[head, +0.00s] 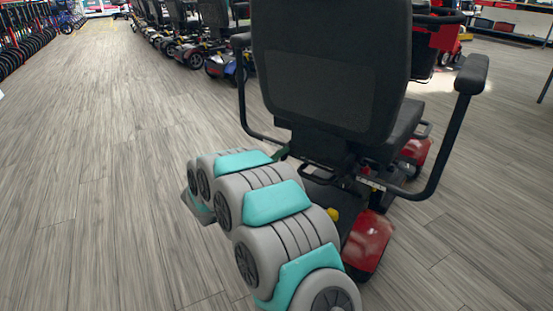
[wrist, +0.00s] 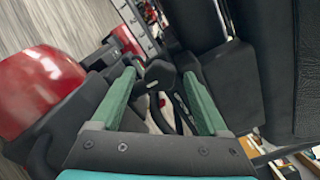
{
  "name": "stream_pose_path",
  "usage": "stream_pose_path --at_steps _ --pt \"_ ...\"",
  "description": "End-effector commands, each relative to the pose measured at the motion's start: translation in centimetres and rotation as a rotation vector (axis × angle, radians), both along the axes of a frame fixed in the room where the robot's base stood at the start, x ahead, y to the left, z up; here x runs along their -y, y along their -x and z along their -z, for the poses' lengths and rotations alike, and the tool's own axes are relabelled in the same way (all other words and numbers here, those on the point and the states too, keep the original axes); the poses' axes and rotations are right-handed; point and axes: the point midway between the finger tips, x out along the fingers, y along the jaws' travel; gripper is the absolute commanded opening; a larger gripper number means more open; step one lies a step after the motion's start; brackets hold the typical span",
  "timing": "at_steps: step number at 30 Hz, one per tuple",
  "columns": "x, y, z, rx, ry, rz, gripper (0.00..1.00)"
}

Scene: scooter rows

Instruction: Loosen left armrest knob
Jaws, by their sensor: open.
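The red scooter (head: 368,240) stands with its black seat back (head: 330,65) towards me. Its left armrest (head: 241,41) rises on a bent black tube beside the seat, and the right armrest (head: 472,75) is on the other side. My gripper (wrist: 158,75) shows two green fingers, open and spread apart. A dark knob (wrist: 160,72) appears between the fingertips, with a gap on each side; I cannot tell its exact depth or any contact. In the head view my arm reaches low behind the seat, and the knob cannot be made out there.
The seat underside and back (wrist: 265,70) lie close on the right of my gripper in the wrist view. A red scooter body part (wrist: 38,88) is at the left. More scooters (head: 195,50) stand in a row behind. The wooden floor (head: 90,180) at left is clear.

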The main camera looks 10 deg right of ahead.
Motion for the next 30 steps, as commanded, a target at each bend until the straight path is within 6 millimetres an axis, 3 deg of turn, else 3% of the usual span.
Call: stream_pose_path --at_steps 6,26,30 --pt "0.01 -0.01 0.0 0.0 0.0 0.0 0.76" --pt "0.0 0.0 0.01 -0.001 0.001 0.0 0.02" --pt "0.0 0.0 0.01 -0.001 0.001 0.0 0.0"
